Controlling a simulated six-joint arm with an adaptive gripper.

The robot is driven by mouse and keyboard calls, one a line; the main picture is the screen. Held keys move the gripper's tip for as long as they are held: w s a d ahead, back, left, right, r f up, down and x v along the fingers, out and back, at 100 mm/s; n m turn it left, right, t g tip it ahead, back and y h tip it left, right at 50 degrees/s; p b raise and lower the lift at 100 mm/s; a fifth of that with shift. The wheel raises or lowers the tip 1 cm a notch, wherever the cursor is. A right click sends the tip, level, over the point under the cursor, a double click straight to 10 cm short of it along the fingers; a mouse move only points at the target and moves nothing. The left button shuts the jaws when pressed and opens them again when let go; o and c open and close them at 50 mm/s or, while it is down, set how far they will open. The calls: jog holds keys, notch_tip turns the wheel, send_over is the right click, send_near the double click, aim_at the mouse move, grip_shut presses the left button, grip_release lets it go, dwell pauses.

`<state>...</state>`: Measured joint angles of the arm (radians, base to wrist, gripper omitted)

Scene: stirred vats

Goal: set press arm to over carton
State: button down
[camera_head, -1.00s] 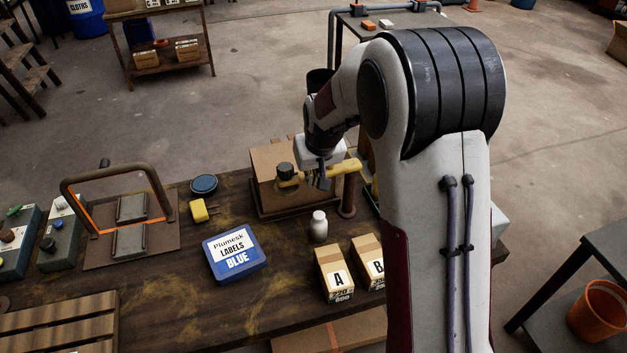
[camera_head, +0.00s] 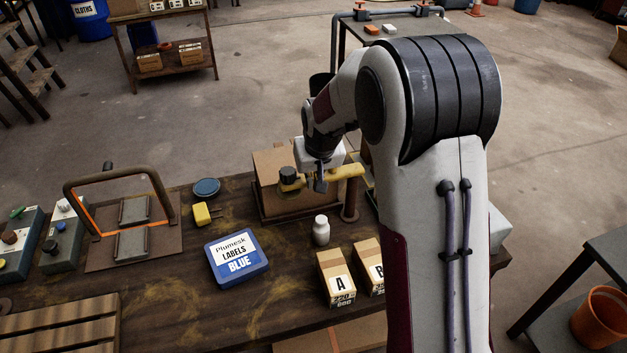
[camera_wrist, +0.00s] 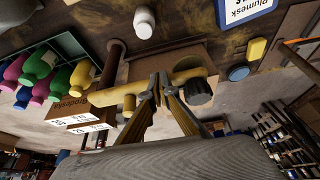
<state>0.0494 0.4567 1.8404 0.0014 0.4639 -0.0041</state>
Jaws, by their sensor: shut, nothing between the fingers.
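The press arm (camera_head: 345,172) is a yellow bar on a brown upright post (camera_head: 350,201), with a black knob (camera_head: 288,174) at its left end. It reaches left across the front of a brown carton (camera_head: 268,192) as seen in the head view, with the knob in front of the carton's upper part. The bar also shows in the wrist view (camera_wrist: 112,95), with its knob (camera_wrist: 198,91) to the right. My gripper (camera_head: 320,184) is shut and empty, its fingertips (camera_wrist: 160,80) right at the bar between post and knob. I cannot tell whether they touch it.
A yellow block (camera_head: 201,214) and round blue lid (camera_head: 206,187) lie left. A handled frame (camera_head: 120,215) stands further left.

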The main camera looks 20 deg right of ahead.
jog(key=shift+w+a+m, duration=0.15)
jog(key=shift+w+m, duration=0.25)
jog(key=shift+w, duration=0.05)
dwell(0.3)
jog(key=shift+w+a+m+h, duration=0.2)
jog(key=shift+w+m+h, duration=0.3)
jog(key=shift+w+m, duration=0.5)
jog(key=shift+w+d+m+g+h, duration=0.15)
jog(key=shift+w+m, duration=0.25)
jog(key=shift+w, duration=0.65)
jog(key=shift+w+d+m+g+h, duration=0.1)
jog(key=shift+w+d+m+h, duration=0.25)
jog(key=shift+w, duration=0.75)
jog(key=shift+w+d+m+g, duration=0.1)
jog(key=shift+w+m, duration=0.35)
jog(key=shift+w, duration=0.6)
jog(key=shift+s+a, duration=0.1)
jog(key=shift+s, duration=0.05)
jog(key=s+a+r, duration=0.1)
jog(key=r, duration=0.2)
jog(key=s+a+r, duration=0.2)
jog(key=r, duration=0.1)
jog(key=s+a+r, duration=0.1)
jog(key=s+r, duration=0.1)
jog(key=r, duration=0.1)
jog(key=shift+s+a+r, duration=0.15)
jog(key=shift+s+a, duration=0.1)
jog(key=shift+a, duration=0.15)
jog(key=shift+n, duration=0.3)
